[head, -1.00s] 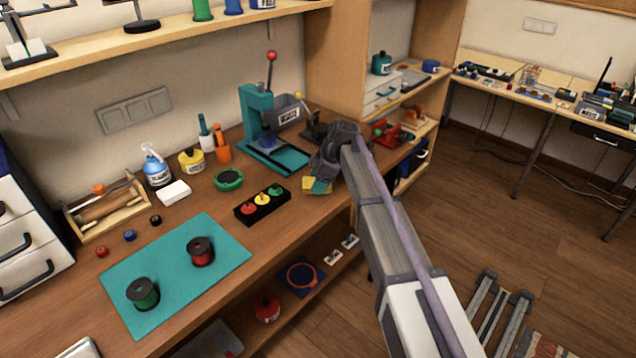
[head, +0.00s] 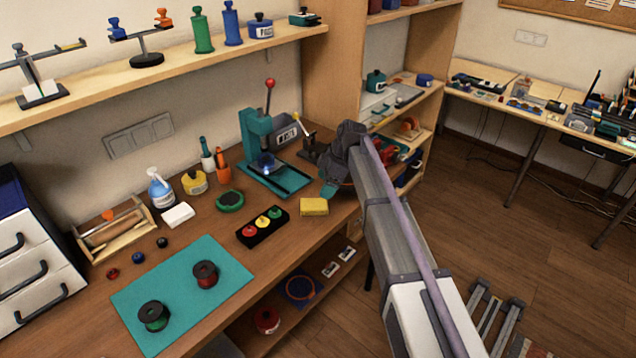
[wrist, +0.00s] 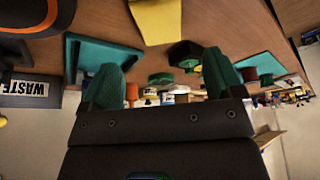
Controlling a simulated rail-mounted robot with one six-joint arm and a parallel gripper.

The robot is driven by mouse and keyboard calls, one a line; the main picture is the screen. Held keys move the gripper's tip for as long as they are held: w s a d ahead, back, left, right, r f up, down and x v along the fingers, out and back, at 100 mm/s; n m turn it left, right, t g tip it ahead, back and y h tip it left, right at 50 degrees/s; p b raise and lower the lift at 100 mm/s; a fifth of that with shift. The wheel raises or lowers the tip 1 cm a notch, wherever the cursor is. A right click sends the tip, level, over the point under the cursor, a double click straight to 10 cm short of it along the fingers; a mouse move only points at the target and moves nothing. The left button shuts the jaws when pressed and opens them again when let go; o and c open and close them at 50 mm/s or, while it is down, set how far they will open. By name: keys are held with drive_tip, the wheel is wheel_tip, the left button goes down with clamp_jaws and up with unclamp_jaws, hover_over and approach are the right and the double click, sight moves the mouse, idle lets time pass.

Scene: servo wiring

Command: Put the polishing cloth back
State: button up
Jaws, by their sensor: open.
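A flat yellow block-like pad (head: 314,206), which looks like the polishing cloth, lies on the bench near its front edge, right of a black box with coloured buttons. It also shows at the top of the wrist view (wrist: 157,18). My gripper (head: 332,189) is just beyond and to the right of the pad, apart from it. In the wrist view my gripper (wrist: 163,80) has its two teal fingers spread wide with nothing between them. My arm hides part of the bench's right end.
A teal press (head: 258,140) and a grey waste bin (wrist: 30,90) stand close behind my gripper. The black button box (head: 262,228) is left of the pad. A teal mat (head: 185,290) with two spools lies at the front left. A shelf unit (head: 400,100) rises at the right.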

drive_tip(key=p+v, duration=0.1)
drive_tip(key=v, duration=0.2)
drive_tip(key=shift+d+r, duration=0.1)
drive_tip(key=shift+r, duration=0.2)
drive_tip(key=s+d+m+h, duration=0.1)
drive_tip(key=s+d+m, duration=0.4)
drive_tip(key=s, duration=0.5)
drive_tip(key=s+d+f+m+h, duration=0.1)
drive_tip(key=s+d+m+h, duration=0.1)
drive_tip(key=s+d+m, duration=0.4)
drive_tip(key=s+d+m+h, duration=0.1)
drive_tip(key=s+d+m, duration=0.4)
drive_tip(key=s, duration=0.9)
drive_tip(key=m, duration=0.3)
drive_tip(key=shift+d+f+h, duration=0.2)
drive_tip(key=shift+d+h, duration=0.1)
drive_tip(key=shift+d, duration=0.1)
